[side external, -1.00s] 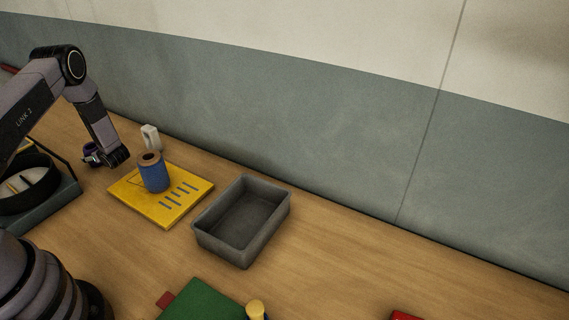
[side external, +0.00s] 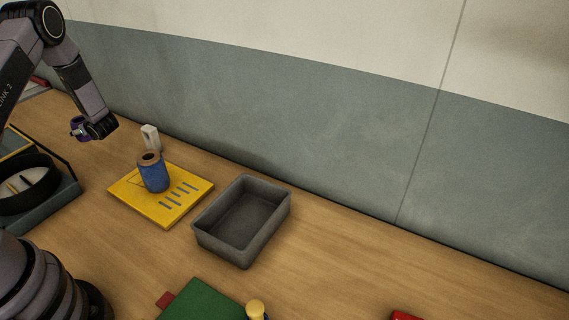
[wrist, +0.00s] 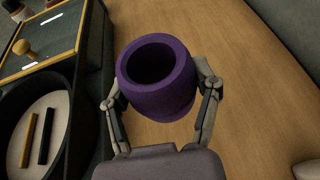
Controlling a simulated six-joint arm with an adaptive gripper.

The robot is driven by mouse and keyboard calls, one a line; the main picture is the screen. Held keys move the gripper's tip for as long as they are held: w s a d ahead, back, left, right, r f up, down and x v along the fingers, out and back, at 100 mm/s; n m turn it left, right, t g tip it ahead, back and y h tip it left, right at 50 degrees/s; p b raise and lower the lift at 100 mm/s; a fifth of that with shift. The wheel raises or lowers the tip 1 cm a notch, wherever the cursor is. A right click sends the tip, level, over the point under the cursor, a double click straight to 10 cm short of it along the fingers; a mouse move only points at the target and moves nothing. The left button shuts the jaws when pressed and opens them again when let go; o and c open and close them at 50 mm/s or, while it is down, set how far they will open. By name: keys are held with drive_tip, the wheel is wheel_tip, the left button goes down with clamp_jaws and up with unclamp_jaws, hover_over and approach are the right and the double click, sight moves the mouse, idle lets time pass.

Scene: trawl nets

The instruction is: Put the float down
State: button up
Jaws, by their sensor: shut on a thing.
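The float is a purple ring-shaped piece with a dark hole, and my gripper (wrist: 160,100) is shut on it. In the wrist view the float (wrist: 176,98) sits between the two fingers, with its hole facing the camera. In the side external view the float (side external: 77,128) shows small and partly hidden at the end of my gripper (side external: 88,130). It is held above the wooden table at the left, behind the yellow board.
A yellow board (side external: 134,201) holds a blue spool (side external: 153,176). A round black dish (wrist: 72,128) lies left of the float. Bare table (side external: 330,245) lies right of the bin.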

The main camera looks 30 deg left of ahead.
wheel_tip(320, 180, up, 9)
drive_tip(key=w+d+m+t+h, duration=0.15)
drive_tip(key=w+d, duration=0.35)
drive_tip(key=d, duration=0.6)
drive_tip(key=w+d+m+t, duration=0.2)
drive_tip(key=w+d+t, duration=0.15)
drive_tip(key=d, duration=0.85)
drive_tip(key=w+d+m+t+h, duration=0.15)
drive_tip(key=w+d, duration=0.35)
drive_tip(key=d, duration=0.6)
drive_tip(key=s+d+m+t+h, duration=0.2)
drive_tip(key=s+d, duration=0.2)
drive_tip(key=d, duration=0.7)
drive_tip(key=s+d+m+t+h, duration=0.1)
drive_tip(key=s+d+m+h, duration=0.2)
drive_tip(key=d, duration=0.8)
drive_tip(key=s+d+m+t, duration=0.2)
drive_tip(key=s+d, duration=0.4)
drive_tip(key=d, duration=0.6)
hover_over(336, 239)
wheel_tip(336, 239, down, 15)
drive_tip(key=shift+s+a+r, duration=0.1)
drive_tip(key=shift+s+a, duration=0.05)
drive_tip(key=shift+f, duration=1.75)
